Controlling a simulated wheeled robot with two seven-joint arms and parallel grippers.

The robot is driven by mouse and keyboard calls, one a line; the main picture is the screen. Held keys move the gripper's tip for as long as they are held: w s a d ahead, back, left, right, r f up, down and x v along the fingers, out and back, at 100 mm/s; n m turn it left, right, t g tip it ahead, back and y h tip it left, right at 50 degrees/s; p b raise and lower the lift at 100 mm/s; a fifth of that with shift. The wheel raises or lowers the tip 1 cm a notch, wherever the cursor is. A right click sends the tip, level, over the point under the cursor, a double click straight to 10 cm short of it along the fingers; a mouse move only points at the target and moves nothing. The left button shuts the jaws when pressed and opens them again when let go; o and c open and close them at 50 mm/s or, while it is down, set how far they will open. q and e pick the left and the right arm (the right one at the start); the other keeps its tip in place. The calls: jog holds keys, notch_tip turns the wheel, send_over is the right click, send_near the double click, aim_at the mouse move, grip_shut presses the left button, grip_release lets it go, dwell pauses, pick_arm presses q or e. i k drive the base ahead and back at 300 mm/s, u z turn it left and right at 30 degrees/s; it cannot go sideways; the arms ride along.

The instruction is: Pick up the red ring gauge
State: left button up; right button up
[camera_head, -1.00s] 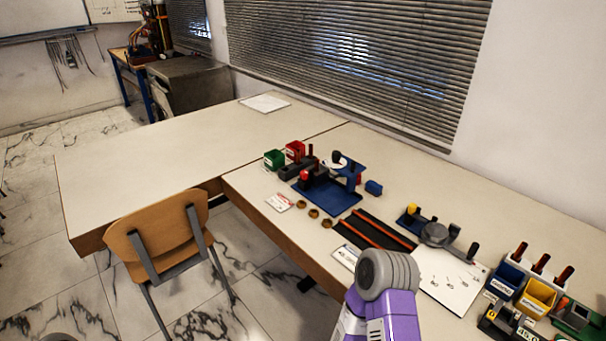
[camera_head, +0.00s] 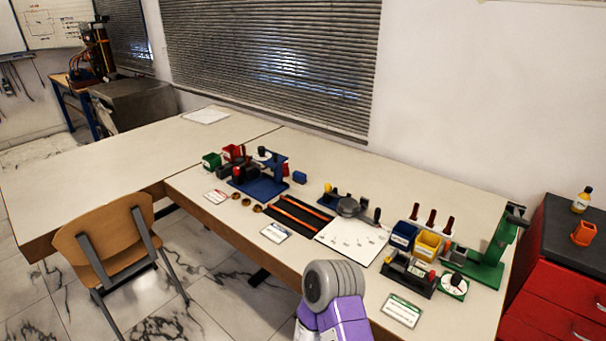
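I cannot make out a red ring gauge for certain. Several small brass-brown rings (camera_head: 246,202) lie at the table's front edge, left of the black strips. A small red part shows by the blue fixture (camera_head: 262,188), too small to identify. Dark-red upright handles (camera_head: 432,217) stand in a row behind the blue and yellow bins. One of my purple arm links with a grey joint shows at the bottom centre. Neither gripper is in view.
A white sheet with a grey dial tool (camera_head: 348,206) lies mid-table. Blue bin (camera_head: 403,236), yellow bin (camera_head: 428,245) and green stand (camera_head: 490,262) crowd the right end. A wooden chair (camera_head: 105,245) stands in front. A red cabinet (camera_head: 560,290) is at right. The left table is mostly bare.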

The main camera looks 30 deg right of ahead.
aim_at(286, 170)
jog(key=z, duration=0.3)
jog(key=i, duration=0.9)
